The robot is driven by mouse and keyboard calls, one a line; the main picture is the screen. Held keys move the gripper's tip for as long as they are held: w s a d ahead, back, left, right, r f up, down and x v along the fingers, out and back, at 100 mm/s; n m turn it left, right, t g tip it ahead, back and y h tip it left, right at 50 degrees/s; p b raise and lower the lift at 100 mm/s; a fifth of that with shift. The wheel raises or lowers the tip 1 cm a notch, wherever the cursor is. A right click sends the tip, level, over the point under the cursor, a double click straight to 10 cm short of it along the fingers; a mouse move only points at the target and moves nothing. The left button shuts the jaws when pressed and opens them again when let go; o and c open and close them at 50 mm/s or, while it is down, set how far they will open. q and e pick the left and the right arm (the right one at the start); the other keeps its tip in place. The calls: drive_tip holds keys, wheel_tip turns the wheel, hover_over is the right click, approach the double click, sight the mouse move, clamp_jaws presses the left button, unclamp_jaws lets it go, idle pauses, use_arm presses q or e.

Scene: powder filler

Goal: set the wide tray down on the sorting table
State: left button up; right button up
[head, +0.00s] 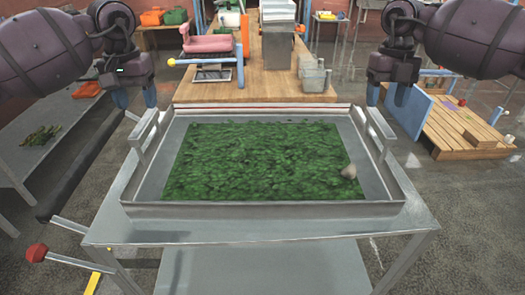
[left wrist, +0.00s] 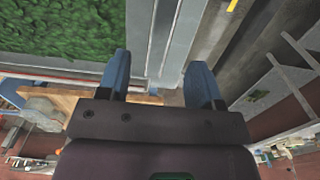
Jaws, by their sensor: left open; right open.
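The wide tray (head: 265,209) is a grey metal tray filled with green leaf-like material, with a small pale lump at its right. It rests level on a grey metal table (head: 260,228). It has a raised handle on each side. My left gripper (head: 135,99) is open above and just behind the tray's left handle (head: 142,135); in the left wrist view its blue fingers (left wrist: 158,78) are apart with nothing between them, beside the tray's edge (left wrist: 158,35). My right gripper (head: 387,95) is at the far end of the right handle (head: 380,130), its fingers apart and empty.
A wooden workbench (head: 255,90) with a pink scale-like device (head: 207,40) and a grey bin (head: 314,76) stands right behind the tray. A grey side table (head: 60,130) is at left. A wooden pallet (head: 460,135) lies at right. A red-knobbed lever (head: 37,252) sticks out at front left.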

sight(144, 121)
use_arm(q)
wheel_tip(144, 121, down, 8)
use_arm(e)
drive_tip(key=f, duration=0.5)
drive_tip(key=s+f, duration=0.1)
drive_tip(key=f, duration=0.2)
use_arm(q)
drive_tip(key=shift+c, duration=0.4)
use_arm(e)
drive_tip(key=shift+c, duration=0.4)
use_arm(q)
clamp_jaws()
use_arm(e)
clamp_jaws()
use_arm(q)
drive_tip(key=shift+w+r, duration=0.15)
drive_tip(key=shift+r, duration=0.1)
use_arm(e)
drive_tip(key=shift+r, duration=0.25)
